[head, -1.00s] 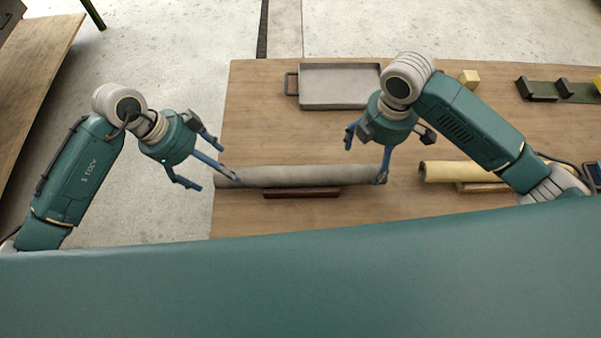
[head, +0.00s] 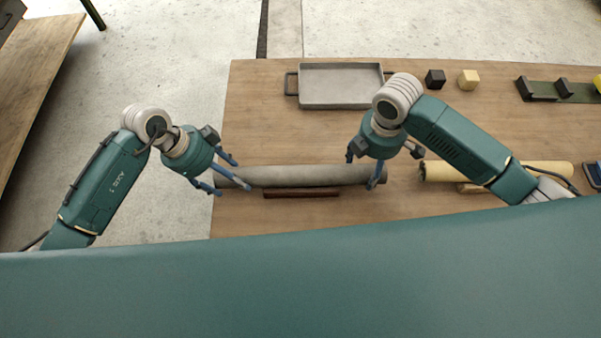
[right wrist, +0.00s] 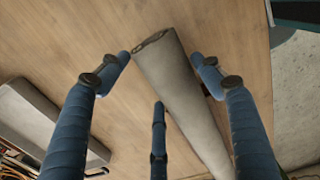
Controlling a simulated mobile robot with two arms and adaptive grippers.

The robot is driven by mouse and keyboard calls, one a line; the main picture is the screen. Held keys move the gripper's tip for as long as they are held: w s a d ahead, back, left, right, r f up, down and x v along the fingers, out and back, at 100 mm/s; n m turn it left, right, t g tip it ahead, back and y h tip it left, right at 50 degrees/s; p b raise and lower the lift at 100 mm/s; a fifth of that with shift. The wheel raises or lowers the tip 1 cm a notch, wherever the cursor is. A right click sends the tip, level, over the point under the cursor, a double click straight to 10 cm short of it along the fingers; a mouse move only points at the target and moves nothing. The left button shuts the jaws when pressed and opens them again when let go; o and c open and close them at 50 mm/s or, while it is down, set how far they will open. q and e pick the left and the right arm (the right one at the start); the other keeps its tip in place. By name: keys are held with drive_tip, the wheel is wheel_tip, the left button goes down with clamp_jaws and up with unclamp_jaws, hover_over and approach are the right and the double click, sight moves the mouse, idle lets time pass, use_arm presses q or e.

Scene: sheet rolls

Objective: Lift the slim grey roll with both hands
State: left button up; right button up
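The slim grey roll (head: 300,176) lies left to right along the near part of the wooden table, by a low brown cradle (head: 302,193). My left gripper (head: 228,177) is open at the roll's left end, its fingers spread about it; whether they touch it is unclear. My right gripper (head: 382,167) is open at the roll's right end. In the right wrist view, the grey roll (right wrist: 185,95) runs between the spread fingers of the right gripper (right wrist: 160,72), with no clear grip on it.
A tan roll (head: 540,174) lies to the right, partly behind my right arm. A grey tray (head: 341,101), a black cube (head: 435,79) and a yellow cube (head: 468,79) stand farther back. A green rack (head: 578,91) is at the far right.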

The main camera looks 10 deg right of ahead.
use_arm(q)
drive_tip(key=c, duration=0.8)
use_arm(e)
drive_tip(key=c, duration=0.8)
use_arm(q)
drive_tip(key=shift+r, duration=0.1)
drive_tip(key=shift+c, duration=0.2)
use_arm(e)
drive_tip(key=shift+r, duration=0.1)
use_arm(q)
drive_tip(key=shift+r, duration=0.1)
use_arm(e)
drive_tip(key=shift+w+r, duration=0.1)
